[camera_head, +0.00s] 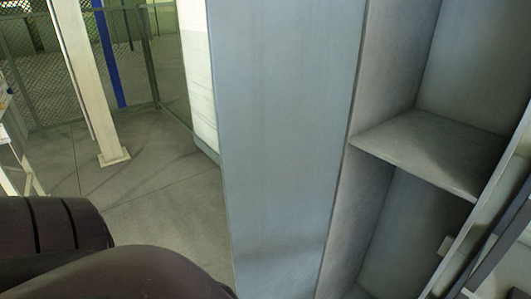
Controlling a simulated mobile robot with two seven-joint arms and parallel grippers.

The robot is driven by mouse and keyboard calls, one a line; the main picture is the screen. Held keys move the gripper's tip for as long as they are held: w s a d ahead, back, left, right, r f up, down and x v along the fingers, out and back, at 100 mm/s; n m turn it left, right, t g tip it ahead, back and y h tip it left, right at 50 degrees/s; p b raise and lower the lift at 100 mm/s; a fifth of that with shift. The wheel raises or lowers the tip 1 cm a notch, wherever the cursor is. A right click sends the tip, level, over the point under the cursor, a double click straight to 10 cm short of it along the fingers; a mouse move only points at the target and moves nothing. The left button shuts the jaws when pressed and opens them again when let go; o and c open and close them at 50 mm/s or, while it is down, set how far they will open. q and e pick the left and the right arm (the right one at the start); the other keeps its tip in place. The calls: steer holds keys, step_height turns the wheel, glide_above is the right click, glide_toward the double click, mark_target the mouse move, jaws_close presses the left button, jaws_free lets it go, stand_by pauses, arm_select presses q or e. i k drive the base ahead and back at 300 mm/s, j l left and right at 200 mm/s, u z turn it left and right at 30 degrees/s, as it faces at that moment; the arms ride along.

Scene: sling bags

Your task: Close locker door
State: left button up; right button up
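A grey metal locker stands open at the right, with its bare inner wall (395,70) and a shelf (430,150) showing. The visible parts of its compartments above and below the shelf look empty. A tall flat grey panel (285,130) stands upright at its left; I cannot tell whether this is the door or the locker's side. A slanted grey edge (490,215) at the far right may be part of a door or frame. Neither of my grippers is in view.
Dark rounded shapes at the lower left look like my own arm. Bare concrete floor (165,205) lies left of the panel. A cream post (85,75), a blue post (107,50) and a mesh fence (135,60) stand behind. A pale rack edge shows at far left.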

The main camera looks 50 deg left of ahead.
mark_target(283, 72)
steer(key=k+j+z, duration=0.25)
steer(key=k+j, duration=0.2)
steer(key=k, duration=0.2)
steer(key=k+j+z, duration=0.15)
steer(key=j, duration=0.25)
steer(key=k+j+z, duration=0.1)
steer(key=k+j, duration=0.15)
steer(key=k+j+z, duration=0.1)
steer(key=j, duration=0.35)
steer(key=k+j+z, duration=0.15)
steer(key=j, duration=0.3)
steer(key=j+z, duration=0.15)
steer(key=j, duration=0.7)
steer(key=i+j, duration=0.1)
steer(key=j, duration=0.3)
steer(key=j+z, duration=0.15)
steer(key=j, duration=0.3)
steer(key=i, duration=0.05)
